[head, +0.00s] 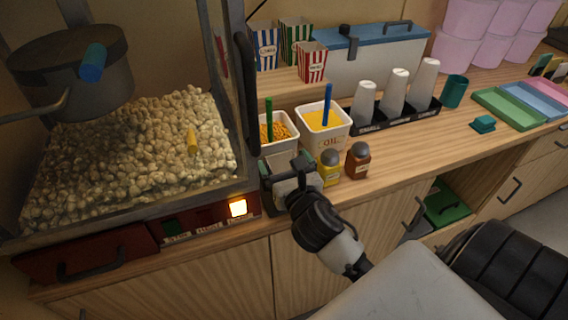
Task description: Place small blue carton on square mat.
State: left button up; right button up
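A blue-and-white striped carton (266,52) stands upright on the raised wooden shelf at the back, right of the popcorn machine. I cannot tell whether it is the small one. A green-striped carton (296,38) stands behind and to its right, and a red-striped carton (313,62) in front right. I cannot make out a square mat for certain. My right gripper (285,166) is over the counter's front edge, in front of the white tubs and left of the shaker bottles, well away from the cartons. Its fingers are dark and foreshortened, so their opening is unclear. My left gripper is out of view.
The glass popcorn machine (245,110) fills the left. White tubs (323,125), a yellow shaker (328,168), a brown shaker (357,160) and a cup rack (400,116) crowd the middle. Flat trays (508,108) lie at right. Counter (425,146) before the rack is clear.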

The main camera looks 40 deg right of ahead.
jog(key=shift+r, duration=0.1)
jog(key=v, duration=1.2)
jog(key=shift+r, duration=0.1)
